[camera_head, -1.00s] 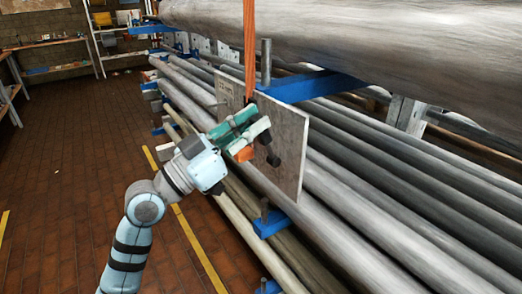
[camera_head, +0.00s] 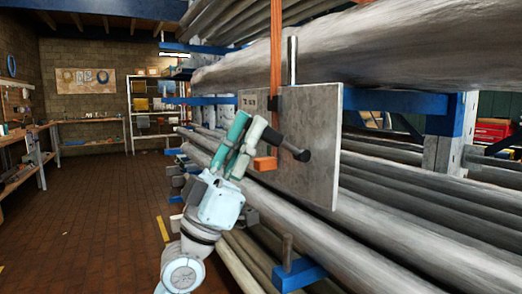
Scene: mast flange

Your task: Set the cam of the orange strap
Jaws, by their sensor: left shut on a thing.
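The orange strap (camera_head: 276,50) hangs straight down from above, in front of a grey plate (camera_head: 318,125). A black lever with a rounded knob (camera_head: 302,155) sticks out to the lower right from near the strap's lower end. A small orange piece (camera_head: 264,164) shows beside the lever, below the fingers. My left gripper (camera_head: 246,130) reaches up from below with its green fingers at the plate's left part. It is shut, apparently on the lever's inner end; the contact is hidden by the near finger. My right gripper is out of view.
Long grey pipes (camera_head: 395,225) lie on blue rack arms (camera_head: 300,273) behind and below the plate, and a large pipe (camera_head: 400,50) runs above. An upright metal pin (camera_head: 292,60) stands beside the strap. The brick floor (camera_head: 90,215) at left is clear.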

